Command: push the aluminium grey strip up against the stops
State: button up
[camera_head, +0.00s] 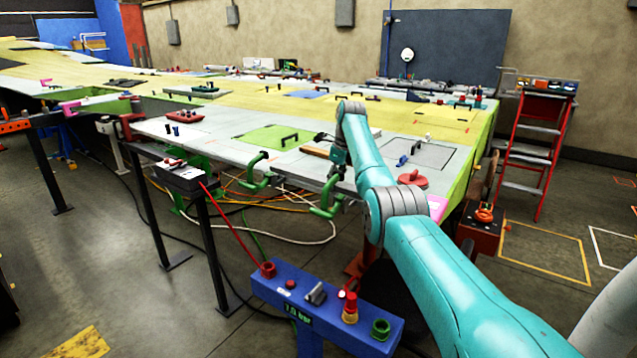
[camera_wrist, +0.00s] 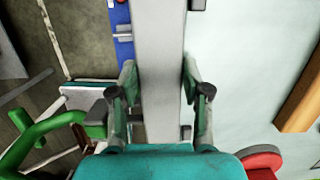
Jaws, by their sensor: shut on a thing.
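In the wrist view, the aluminium grey strip (camera_wrist: 160,45) is long and flat and runs up the picture between my fingers. My gripper (camera_wrist: 162,78) is shut on it, with one finger at each long side. Two small grey blocks (camera_wrist: 197,5) and (camera_wrist: 187,132) lie at the strip's right edge and look like the stops. I cannot tell whether the strip touches them. In the head view my gripper (camera_head: 338,160) is partly hidden at the wing's front edge, beside a green clamp, and I cannot pick out the strip there.
A green clamp (camera_wrist: 45,130) stands left of my gripper. A wooden block (camera_wrist: 300,95) and a red disc (camera_wrist: 262,160) lie right on the pale wing skin. A blue valve stand (camera_head: 330,312) is in front of the wing. A red stepladder (camera_head: 535,140) stands right.

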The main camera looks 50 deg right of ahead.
jog(key=shift+d, duration=0.3)
jog(key=o, duration=1)
jog(key=shift+r, duration=3.5)
